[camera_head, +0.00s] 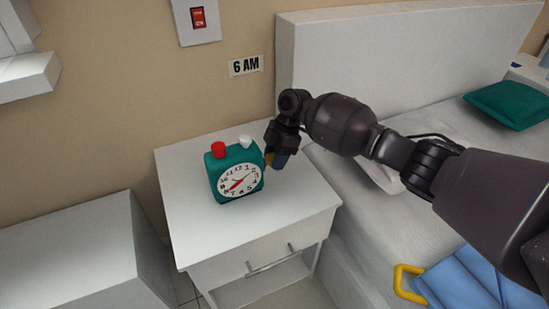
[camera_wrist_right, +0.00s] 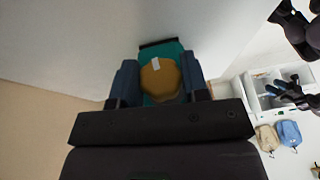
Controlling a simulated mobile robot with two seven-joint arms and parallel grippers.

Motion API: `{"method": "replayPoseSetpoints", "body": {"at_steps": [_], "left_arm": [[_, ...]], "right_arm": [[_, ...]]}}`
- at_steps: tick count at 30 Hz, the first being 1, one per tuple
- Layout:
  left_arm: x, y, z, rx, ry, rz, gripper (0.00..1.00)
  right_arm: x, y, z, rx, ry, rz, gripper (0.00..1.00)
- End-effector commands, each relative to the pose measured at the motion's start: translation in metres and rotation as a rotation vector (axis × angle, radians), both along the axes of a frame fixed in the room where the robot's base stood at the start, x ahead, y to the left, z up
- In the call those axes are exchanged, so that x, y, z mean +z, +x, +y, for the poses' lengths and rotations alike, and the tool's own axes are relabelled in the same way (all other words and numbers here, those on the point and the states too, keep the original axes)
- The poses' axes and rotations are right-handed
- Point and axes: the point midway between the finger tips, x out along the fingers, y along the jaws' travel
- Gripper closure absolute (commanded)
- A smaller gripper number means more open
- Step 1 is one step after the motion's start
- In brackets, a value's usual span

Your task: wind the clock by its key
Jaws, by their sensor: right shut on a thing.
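The clock (camera_head: 236,172) is a teal box with a white dial, a red button and a white button on top. It stands upright on the white nightstand (camera_head: 205,230). The key (camera_wrist_right: 160,78) is a round yellow-brown knob with a pale mark, on the clock's right side. My right gripper (camera_head: 272,160) is beside that side of the clock, shut on the key. In the wrist view its two fingers flank the key, with the teal clock (camera_wrist_right: 160,48) behind it. In the head view the fingers hide most of the key.
A white cabinet (camera_head: 75,250) is at the left. A "6 AM" sign (camera_head: 245,65) and red switch (camera_head: 198,17) are on the wall.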

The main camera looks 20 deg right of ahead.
Motion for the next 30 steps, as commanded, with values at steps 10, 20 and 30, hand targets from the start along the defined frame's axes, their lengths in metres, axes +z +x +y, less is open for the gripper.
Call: {"method": "replayPoseSetpoints", "body": {"at_steps": [10,20,30], "left_arm": [[0.0026,0.0014,-0.0006,-0.009,0.000,-0.017,0.57],[0.0009,0.0006,-0.0001,-0.003,-0.002,-0.015,0.57],[0.0002,0.0002,-0.0004,0.005,-0.005,-0.011,0.57]], "right_arm": [[-0.0016,0.0002,0.0016,0.001,-0.002,0.099,0.82],[-0.0012,-0.0001,0.0016,0.002,-0.002,0.107,0.82],[-0.0010,0.0001,0.0010,0.001,-0.003,0.107,0.33]]}}
